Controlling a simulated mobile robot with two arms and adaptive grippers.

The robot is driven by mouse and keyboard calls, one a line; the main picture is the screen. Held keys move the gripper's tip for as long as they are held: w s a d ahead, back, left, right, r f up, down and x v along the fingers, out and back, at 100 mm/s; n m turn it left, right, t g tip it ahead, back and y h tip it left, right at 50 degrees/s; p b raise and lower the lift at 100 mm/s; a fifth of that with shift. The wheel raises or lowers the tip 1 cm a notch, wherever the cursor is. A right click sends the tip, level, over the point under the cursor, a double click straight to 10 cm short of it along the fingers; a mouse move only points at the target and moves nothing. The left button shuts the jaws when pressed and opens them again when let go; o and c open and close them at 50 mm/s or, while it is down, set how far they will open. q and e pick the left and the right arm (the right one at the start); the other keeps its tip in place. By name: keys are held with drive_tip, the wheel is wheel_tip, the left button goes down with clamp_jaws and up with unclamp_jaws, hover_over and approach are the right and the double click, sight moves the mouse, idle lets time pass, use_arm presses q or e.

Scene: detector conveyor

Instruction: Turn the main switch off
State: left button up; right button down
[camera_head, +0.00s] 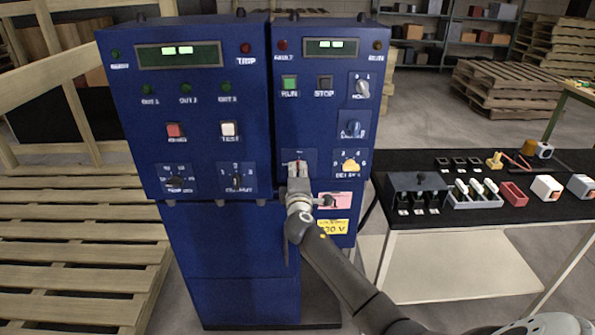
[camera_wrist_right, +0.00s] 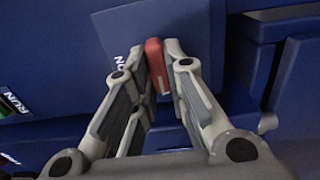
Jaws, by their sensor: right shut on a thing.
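The main switch has a red handle (camera_wrist_right: 154,58) on a blue-grey plate (camera_wrist_right: 112,45) with a partly readable "ON" label, seen in the right wrist view. My right gripper (camera_head: 297,172) is at the front of the right blue cabinet (camera_head: 317,120), low on its upper panel, and mostly covers the switch there. In the wrist view its two fingers lie on either side of the red handle and are shut on it. The gripper hides part of the handle, and its exact angle is hard to tell. My left gripper is in neither view.
A left blue cabinet (camera_head: 190,105) with buttons and knobs adjoins. A black-topped table (camera_head: 450,220) with small parts stands to the right.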

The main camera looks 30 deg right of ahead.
drive_tip(key=shift+d+r, duration=0.1)
drive_tip(key=shift+r, duration=0.1)
drive_tip(key=c, duration=1.5)
unclamp_jaws()
drive_tip(key=shift+o, duration=0.2)
drive_tip(key=shift+f, duration=0.15)
drive_tip(key=shift+f, duration=0.1)
drive_tip(key=v, duration=1.2)
drive_tip(key=shift+d, duration=0.1)
